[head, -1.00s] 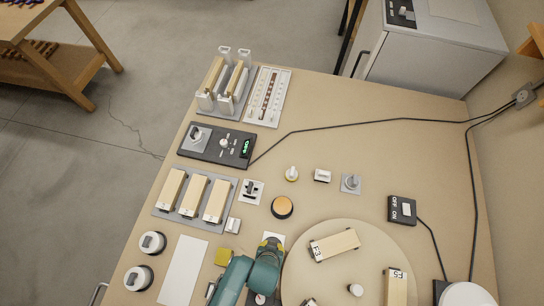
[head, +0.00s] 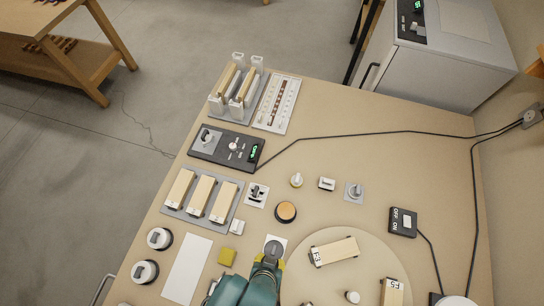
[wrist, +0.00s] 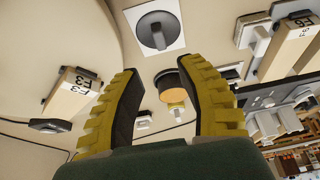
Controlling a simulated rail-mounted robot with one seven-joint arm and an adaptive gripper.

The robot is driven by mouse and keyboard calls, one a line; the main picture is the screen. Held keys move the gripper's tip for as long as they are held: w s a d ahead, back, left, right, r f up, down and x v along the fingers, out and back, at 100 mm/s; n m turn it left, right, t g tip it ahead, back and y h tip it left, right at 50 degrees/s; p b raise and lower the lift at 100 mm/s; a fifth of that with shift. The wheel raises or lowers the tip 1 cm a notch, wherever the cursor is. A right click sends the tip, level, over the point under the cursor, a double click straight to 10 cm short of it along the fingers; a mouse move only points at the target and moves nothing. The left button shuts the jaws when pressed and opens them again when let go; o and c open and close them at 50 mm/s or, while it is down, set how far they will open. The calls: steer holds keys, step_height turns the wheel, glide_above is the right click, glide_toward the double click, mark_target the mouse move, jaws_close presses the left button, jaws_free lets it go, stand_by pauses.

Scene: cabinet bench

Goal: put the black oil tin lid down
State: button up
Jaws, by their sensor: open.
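The black oil tin lid (head: 274,247) is a dark grey disc lying on a white square patch (head: 283,239). In the wrist view the lid (wrist: 153,32) shows a raised bar-like grip across its top and lies flat on the white square (wrist: 181,39). My gripper (head: 267,262) is at the near side of the lid in the head view. In the wrist view its yellow, black-padded fingers (wrist: 160,72) stand wide apart with nothing between them, and the lid is beyond the fingertips, apart from them.
An orange-topped round disc (head: 286,211) sits just behind the patch. A round board with labelled wooden blocks (head: 334,251) is to the right. A switch box (head: 403,222) stands farther right.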

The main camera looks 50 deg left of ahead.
steer(key=shift+s+d+r, duration=0.1)
steer(key=shift+s+r, duration=0.05)
steer(key=shift+r, duration=0.3)
steer(key=w+r+m+t, duration=0.3)
steer(key=w+r+t, duration=0.5)
steer(key=w+r, duration=1.4)
steer(key=w+d+r+m+t, duration=0.1)
steer(key=d+r+t, duration=0.1)
steer(key=r, duration=0.7)
steer(key=w+d+r+t, duration=0.2)
steer(key=d+r, duration=0.1)
steer(key=r, duration=0.6)
steer(key=s+d+r+m+t+h, duration=0.1)
steer(key=s+d+r+t, duration=0.1)
steer(key=r, duration=0.8)
steer(key=s+d+r+m+t+h, duration=0.2)
steer(key=s+d+r+t, duration=0.1)
steer(key=r, duration=0.7)
steer(key=shift+d+r+t, duration=0.3)
steer(key=shift+d+t, duration=0.4)
steer(key=shift+d, duration=0.2)
